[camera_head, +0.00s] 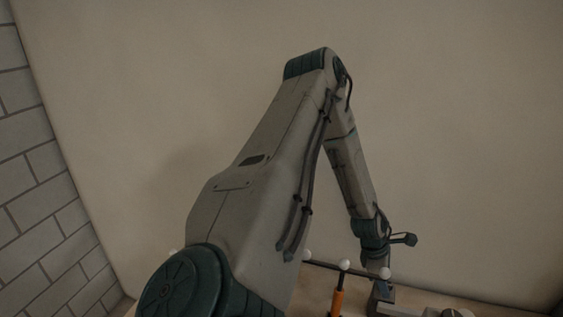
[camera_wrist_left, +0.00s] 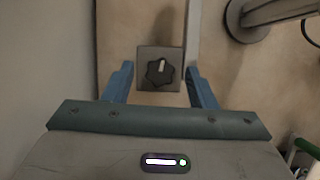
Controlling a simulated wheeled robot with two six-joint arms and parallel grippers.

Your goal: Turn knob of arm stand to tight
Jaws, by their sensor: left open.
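A black lobed knob (camera_wrist_left: 159,72) with a pale pointer mark sits on a small square grey block in the left wrist view. Its pointer mark points toward the top of that picture. My left gripper (camera_wrist_left: 159,82) is open, with one blue finger on either side of the block in the picture. I cannot tell whether the fingers touch it. In the head view my left arm reaches down to the lower right, and its gripper end is small and partly hidden behind a white ball. My right gripper is not in view.
A dark bar with white balls (camera_head: 344,264) and an orange handle (camera_head: 337,302) stand beside my left wrist in the head view. A grey round base with a pole (camera_wrist_left: 247,22) is at the upper right of the wrist view. A plain wall rises behind.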

